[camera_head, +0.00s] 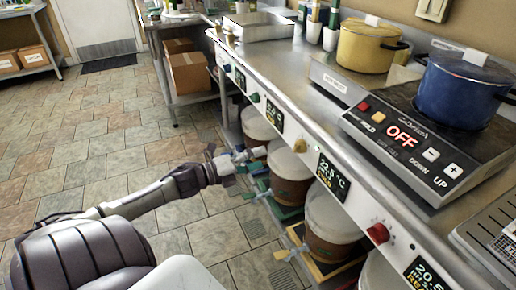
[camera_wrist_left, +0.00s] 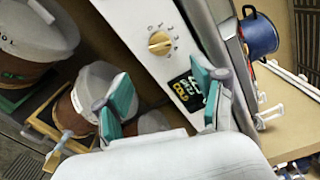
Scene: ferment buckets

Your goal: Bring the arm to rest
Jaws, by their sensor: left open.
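My left arm comes in from the left in the head view. Its gripper (camera_head: 236,160) is at the front of the counter, near the lidded fermentation buckets on the low shelf. In the left wrist view the teal-padded fingers of my left gripper (camera_wrist_left: 162,100) stand apart with nothing between them. Beyond them are the panel's yellow knob (camera_wrist_left: 160,42) and a small display (camera_wrist_left: 185,90). A bucket (camera_wrist_left: 92,88) shows behind the left finger; I cannot tell if they touch. My right gripper is in neither view.
The steel counter (camera_head: 285,70) holds a hot plate (camera_head: 400,140) reading OFF, a blue pot (camera_head: 462,88) and a yellow pot (camera_head: 366,47). A red knob (camera_head: 378,233) sticks out of the front panel. The tiled floor (camera_head: 100,150) at left is open.

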